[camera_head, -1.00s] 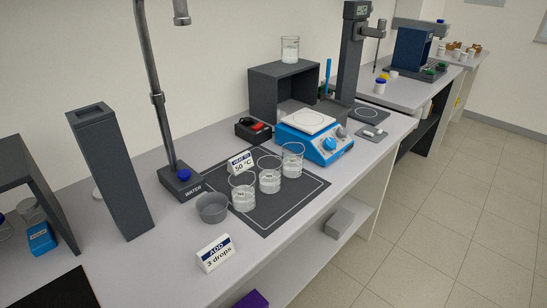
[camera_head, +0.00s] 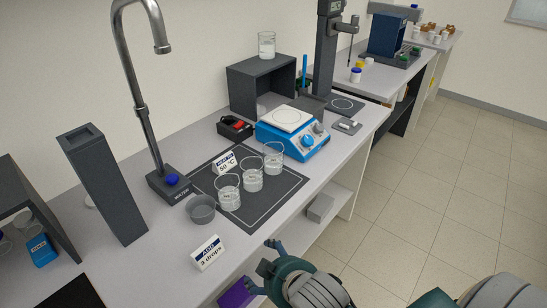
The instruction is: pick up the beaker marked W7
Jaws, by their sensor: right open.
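Three glass beakers stand upright in a row on the dark mat (camera_head: 262,212): a front one (camera_head: 229,193), a middle one (camera_head: 252,176) and a back one (camera_head: 273,160). Another glass beaker (camera_head: 267,46) stands on top of the dark box shelf. The beakers' markings are too small to read, so I cannot tell which is W7. My right gripper (camera_head: 263,268) is open and empty, in front of the bench edge at the bottom, apart from the beakers. My left gripper is not in view.
A grey bowl (camera_head: 202,209) and an "ADD 3 drops" sign (camera_head: 207,253) stand near the front beaker. A 50 °C sign (camera_head: 224,163) stands behind the row. A blue hotplate (camera_head: 293,132) and a tall water tap (camera_head: 146,122) flank the mat. A grey block (camera_head: 320,208) lies on the lower shelf.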

